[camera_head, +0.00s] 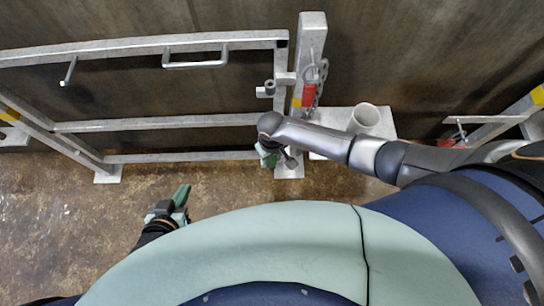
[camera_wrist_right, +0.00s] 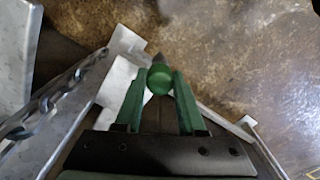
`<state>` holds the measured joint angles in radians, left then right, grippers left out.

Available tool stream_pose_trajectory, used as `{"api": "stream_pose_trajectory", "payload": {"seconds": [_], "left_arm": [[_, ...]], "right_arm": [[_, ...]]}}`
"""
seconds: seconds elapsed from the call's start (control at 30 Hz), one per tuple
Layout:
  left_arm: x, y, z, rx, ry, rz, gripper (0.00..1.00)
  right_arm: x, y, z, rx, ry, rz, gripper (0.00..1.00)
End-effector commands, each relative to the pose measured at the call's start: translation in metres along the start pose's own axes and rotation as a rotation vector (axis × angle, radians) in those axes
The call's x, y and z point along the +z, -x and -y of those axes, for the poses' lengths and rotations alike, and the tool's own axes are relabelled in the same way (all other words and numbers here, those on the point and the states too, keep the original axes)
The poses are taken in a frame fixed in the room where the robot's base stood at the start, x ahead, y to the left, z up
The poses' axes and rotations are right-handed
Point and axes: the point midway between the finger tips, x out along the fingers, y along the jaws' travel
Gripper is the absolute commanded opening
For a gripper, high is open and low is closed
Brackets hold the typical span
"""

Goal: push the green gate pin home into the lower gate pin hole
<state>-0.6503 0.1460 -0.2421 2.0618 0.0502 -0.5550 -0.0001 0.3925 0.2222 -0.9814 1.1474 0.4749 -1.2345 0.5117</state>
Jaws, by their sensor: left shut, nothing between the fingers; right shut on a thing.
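The green gate pin (camera_wrist_right: 159,79) shows its round green head between the green fingertips of my right gripper (camera_wrist_right: 161,90) in the right wrist view. The right gripper is shut on it. A grey tip shows just beyond the head; the rest of the pin is hidden. In the head view my right gripper (camera_head: 270,158) is at the lower end of the gate, beside the post (camera_head: 311,40). The lower gate pin hole cannot be made out behind it, so I cannot tell how deep the pin sits. My left gripper (camera_head: 181,196) is shut and empty, low and away from the gate.
The grey gate frame (camera_head: 170,122) spans the left, with a handle (camera_head: 195,64) on its top rail. A red piece (camera_head: 308,95) hangs with a chain (camera_head: 316,73) at the post. A white cylinder (camera_head: 366,116) stands right of it. Open floor (camera_head: 60,205) lies lower left.

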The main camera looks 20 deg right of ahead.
Motion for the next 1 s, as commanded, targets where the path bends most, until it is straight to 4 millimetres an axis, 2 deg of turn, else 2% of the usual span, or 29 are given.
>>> {"api": "stream_pose_trajectory", "payload": {"seconds": [0.27,0.3,0.6,0.77,0.83,1.0], "left_arm": [[0.0009,-0.0007,0.0002,0.0,0.0,-0.001,0.0],[0.0009,-0.0007,0.0002,0.0,-0.001,-0.001,0.0],[0.0003,-0.0004,0.0001,0.0,-0.001,-0.002,0.0],[0.0001,-0.0004,0.0001,0.0,-0.001,-0.003,0.0],[0.0001,-0.0004,0.0001,0.0,-0.001,-0.004,0.0],[0.0,-0.0004,0.0001,0.0,-0.001,-0.004,0.0]], "right_arm": [[0.0006,-0.0022,-0.0004,0.001,0.0,-0.002,0.0],[0.0006,-0.0023,-0.0004,0.001,0.0,-0.002,0.41],[0.0004,-0.0017,-0.0004,0.001,0.0,-0.001,0.74],[0.0003,-0.0014,-0.0003,0.0,0.0,-0.001,0.74],[0.0005,-0.0015,-0.0004,0.001,0.0,-0.001,0.69],[0.0004,-0.0014,-0.0003,0.0,0.0,-0.001,0.69]]}}
